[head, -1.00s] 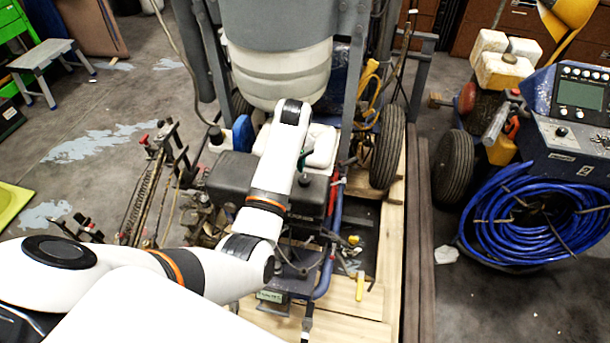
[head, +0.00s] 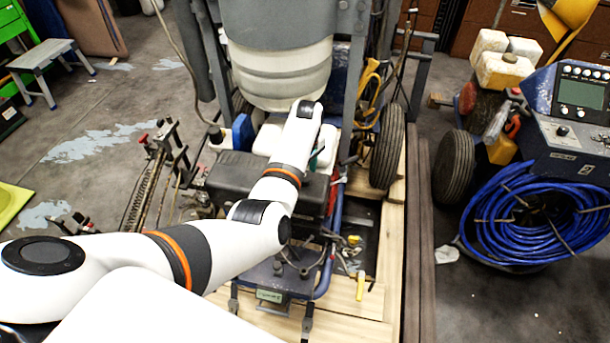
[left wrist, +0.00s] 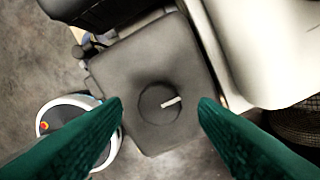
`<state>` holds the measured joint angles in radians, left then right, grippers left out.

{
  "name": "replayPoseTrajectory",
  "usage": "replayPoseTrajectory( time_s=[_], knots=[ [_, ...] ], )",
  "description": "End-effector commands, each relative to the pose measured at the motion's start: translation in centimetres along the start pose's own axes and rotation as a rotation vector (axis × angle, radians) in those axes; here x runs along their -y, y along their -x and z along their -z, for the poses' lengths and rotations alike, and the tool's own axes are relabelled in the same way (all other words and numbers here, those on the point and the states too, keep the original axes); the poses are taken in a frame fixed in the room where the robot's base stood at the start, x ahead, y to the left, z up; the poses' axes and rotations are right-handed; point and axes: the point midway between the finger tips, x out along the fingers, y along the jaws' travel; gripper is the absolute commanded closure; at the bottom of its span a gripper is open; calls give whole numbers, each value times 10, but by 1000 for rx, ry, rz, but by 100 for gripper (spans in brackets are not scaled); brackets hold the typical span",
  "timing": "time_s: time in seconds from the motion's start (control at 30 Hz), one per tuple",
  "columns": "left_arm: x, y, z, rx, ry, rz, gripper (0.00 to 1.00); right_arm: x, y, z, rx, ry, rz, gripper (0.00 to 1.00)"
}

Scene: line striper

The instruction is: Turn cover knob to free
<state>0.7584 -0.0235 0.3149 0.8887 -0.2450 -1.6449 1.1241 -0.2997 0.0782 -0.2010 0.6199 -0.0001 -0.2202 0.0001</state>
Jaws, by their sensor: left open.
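A dark grey, box-shaped cover (head: 235,172) sits on the line striper in the head view, partly behind my left arm. In the left wrist view the cover (left wrist: 150,60) fills the middle. A round dark knob (left wrist: 152,112) with a pale pointer bar lies near the cover's lower end; the bar is tilted, its right end slightly higher. I cannot make out the knob in the head view. My left gripper (left wrist: 161,104) is open, its two green fingers on either side of the knob and apart from it. In the head view only a sliver of green finger shows past the wrist. My right gripper is not in view.
A large white tank (head: 280,75) stands behind the cover, between grey posts. A wheel (head: 388,147) is to the right. A yellow-handled tool (head: 360,286) lies on the wooden pallet. A blue hose coil (head: 535,220) hangs on the machine at far right.

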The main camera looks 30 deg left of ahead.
Motion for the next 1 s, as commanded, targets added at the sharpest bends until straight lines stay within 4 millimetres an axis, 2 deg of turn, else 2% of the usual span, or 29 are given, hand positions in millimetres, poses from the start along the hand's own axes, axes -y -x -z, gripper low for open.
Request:
replayPoseTrajectory(
  time_s=[0.13,0.47,0.77,1.0],
  knots=[
    [0,-14,0,-1,0,-1,46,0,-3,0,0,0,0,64],
    [0,-18,0,0,0,1,46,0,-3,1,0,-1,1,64],
    [0,-17,0,0,0,0,91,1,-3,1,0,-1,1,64],
    [0,-16,0,0,-21,0,91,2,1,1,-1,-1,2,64]
  ],
)
